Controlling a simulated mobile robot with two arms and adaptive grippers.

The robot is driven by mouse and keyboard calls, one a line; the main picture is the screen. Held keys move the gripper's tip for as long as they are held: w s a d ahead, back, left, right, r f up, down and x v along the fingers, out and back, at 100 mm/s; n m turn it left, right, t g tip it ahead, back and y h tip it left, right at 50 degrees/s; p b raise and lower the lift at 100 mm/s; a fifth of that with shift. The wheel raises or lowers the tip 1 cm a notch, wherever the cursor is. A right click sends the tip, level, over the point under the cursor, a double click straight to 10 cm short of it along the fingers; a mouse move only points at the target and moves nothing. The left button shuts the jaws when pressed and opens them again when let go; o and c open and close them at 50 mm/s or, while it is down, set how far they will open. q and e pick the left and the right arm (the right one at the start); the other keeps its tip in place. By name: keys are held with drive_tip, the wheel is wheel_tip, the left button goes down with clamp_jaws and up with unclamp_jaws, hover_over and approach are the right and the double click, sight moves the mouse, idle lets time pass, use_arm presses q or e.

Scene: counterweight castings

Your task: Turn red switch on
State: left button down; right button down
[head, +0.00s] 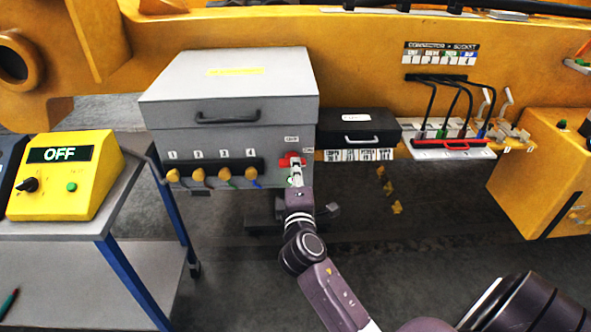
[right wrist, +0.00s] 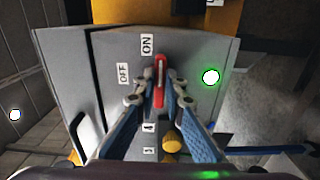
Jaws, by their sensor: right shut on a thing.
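The red switch (head: 291,160) is on the front of the grey box (head: 230,95), to the right of a row of numbered knobs. In the right wrist view the switch (right wrist: 160,82) lies lengthwise toward the ON label (right wrist: 146,44), with the OFF label (right wrist: 124,73) off to its side. A green light (right wrist: 211,77) glows beside it. My right gripper (head: 296,172) is at the switch; in the right wrist view its fingertips (right wrist: 159,92) are closed on both sides of it. My left gripper is not in view.
A yellow box (head: 66,185) with an OFF display stands on the cart at left. Several yellow knobs (head: 198,175) with cables are left of the switch. A black case (head: 357,127) and a white cable panel (head: 450,150) are to the right. Floor below is mostly clear.

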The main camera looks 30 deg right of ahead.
drive_tip(key=shift+f, duration=0.1)
drive_tip(key=c, duration=2)
unclamp_jaws()
drive_tip(key=v, duration=1.2)
drive_tip(key=shift+s, duration=0.1)
